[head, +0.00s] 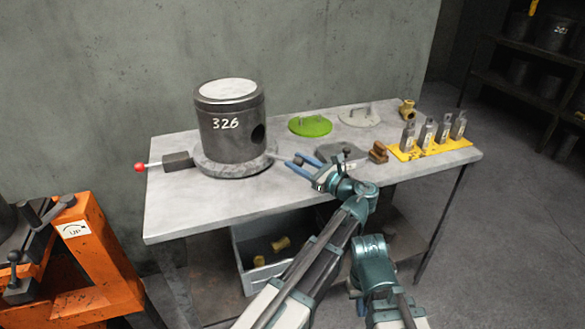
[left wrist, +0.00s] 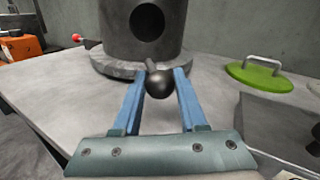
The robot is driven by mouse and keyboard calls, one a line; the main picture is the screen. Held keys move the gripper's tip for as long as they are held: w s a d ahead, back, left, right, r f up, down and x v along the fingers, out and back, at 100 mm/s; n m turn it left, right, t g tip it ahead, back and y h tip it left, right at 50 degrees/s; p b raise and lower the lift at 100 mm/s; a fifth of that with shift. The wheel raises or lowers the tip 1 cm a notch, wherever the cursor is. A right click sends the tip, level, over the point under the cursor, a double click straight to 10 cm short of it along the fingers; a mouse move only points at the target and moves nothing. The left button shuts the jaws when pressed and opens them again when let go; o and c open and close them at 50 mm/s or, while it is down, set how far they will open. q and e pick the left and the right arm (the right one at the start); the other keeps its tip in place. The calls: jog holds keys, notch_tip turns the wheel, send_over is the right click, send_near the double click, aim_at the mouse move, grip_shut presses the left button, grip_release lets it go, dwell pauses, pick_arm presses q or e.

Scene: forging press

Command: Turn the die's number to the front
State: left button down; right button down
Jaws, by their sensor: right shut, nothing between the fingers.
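The die (head: 230,135) is a dark upright cylinder with a pale top. Its white number 326 (head: 226,124) shows in the head view, and a round hole (head: 258,134) is to the number's right. It stands on a round grey turntable base (head: 225,171). In the left wrist view the hole (left wrist: 150,22) faces my left gripper, and a short handle with a dark ball knob (left wrist: 158,83) sticks out from the base (left wrist: 110,66). My left gripper (head: 290,163) is open, its blue fingers on either side of the knob. My right gripper is not visible.
A red-knobbed lever (head: 141,167) sticks out left of the base. A green lid (head: 310,125), a grey lid (head: 358,116) and a yellow rack (head: 440,147) are on the table. An orange machine (head: 95,250) is at lower left. The table's front left is clear.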

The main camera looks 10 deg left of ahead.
pick_arm(q)
jog(key=shift+w+d, duration=0.2)
jog(key=shift+w, duration=0.7)
jog(key=shift+w+d, duration=0.15)
jog(key=shift+w, duration=0.8)
jog(key=shift+w+d, duration=0.2)
jog(key=shift+w, duration=0.7)
jog(key=shift+c, duration=2.3)
grip_release()
jog(key=shift+a, duration=0.15)
jog(key=shift+s, duration=0.15)
